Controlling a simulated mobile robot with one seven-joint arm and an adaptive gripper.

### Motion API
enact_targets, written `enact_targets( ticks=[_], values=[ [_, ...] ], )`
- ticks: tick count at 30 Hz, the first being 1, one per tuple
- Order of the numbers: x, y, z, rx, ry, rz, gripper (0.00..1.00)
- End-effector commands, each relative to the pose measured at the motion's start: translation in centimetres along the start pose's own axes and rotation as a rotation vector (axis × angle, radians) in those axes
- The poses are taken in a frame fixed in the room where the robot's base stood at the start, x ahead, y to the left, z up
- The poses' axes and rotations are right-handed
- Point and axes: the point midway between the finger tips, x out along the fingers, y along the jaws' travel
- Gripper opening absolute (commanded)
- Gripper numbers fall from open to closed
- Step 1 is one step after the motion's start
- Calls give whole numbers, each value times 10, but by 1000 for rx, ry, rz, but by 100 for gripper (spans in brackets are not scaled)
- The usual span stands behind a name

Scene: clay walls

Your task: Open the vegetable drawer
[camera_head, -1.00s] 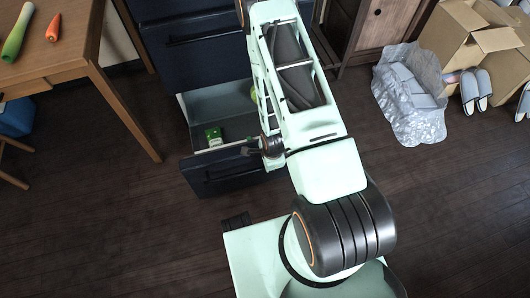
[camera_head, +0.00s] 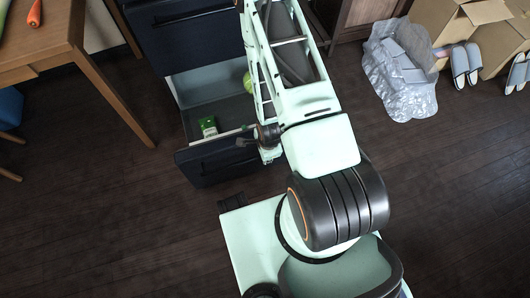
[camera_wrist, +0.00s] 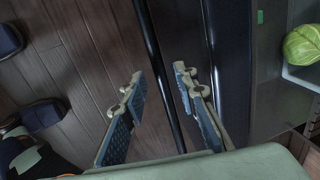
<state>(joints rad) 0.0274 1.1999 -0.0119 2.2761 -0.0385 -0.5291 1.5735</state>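The vegetable drawer (camera_head: 218,163) is the low dark-fronted drawer, pulled well out below the dark cabinet in the head view. A green-and-white carton (camera_head: 208,127) and a round green cabbage (camera_head: 247,82) lie inside it. The cabbage (camera_wrist: 302,45) also shows in the wrist view. My gripper (camera_wrist: 160,100) has its two fingers apart in the wrist view, with the dark handle bar (camera_wrist: 154,60) between them. The right finger lies between the bar and the drawer front (camera_wrist: 228,60). Neither finger clearly presses on the bar. My arm hides the drawer's right side in the head view.
A wooden table (camera_head: 75,45) with a carrot (camera_head: 35,14) stands at the left. A crumpled clear plastic bag (camera_head: 398,75), a cardboard box (camera_head: 455,25) and slippers (camera_head: 465,65) lie at the upper right. The floor in front and left of the drawer is clear.

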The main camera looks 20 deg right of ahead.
Motion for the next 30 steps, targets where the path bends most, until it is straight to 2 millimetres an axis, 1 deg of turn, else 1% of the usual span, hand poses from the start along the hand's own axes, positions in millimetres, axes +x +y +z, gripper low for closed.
enact_targets(
  ticks=[7, 11, 14, 24, 30],
  values=[
    [0, -1, -1, 1, 2, -1, 28],
    [-6, -1, -1, 2, 2, -2, 28],
    [-16, -2, -1, 2, 2, -3, 28],
    [-68, -2, -1, 2, 2, -4, 28],
    [-96, -1, -1, 1, 1, -3, 28]
  ],
)
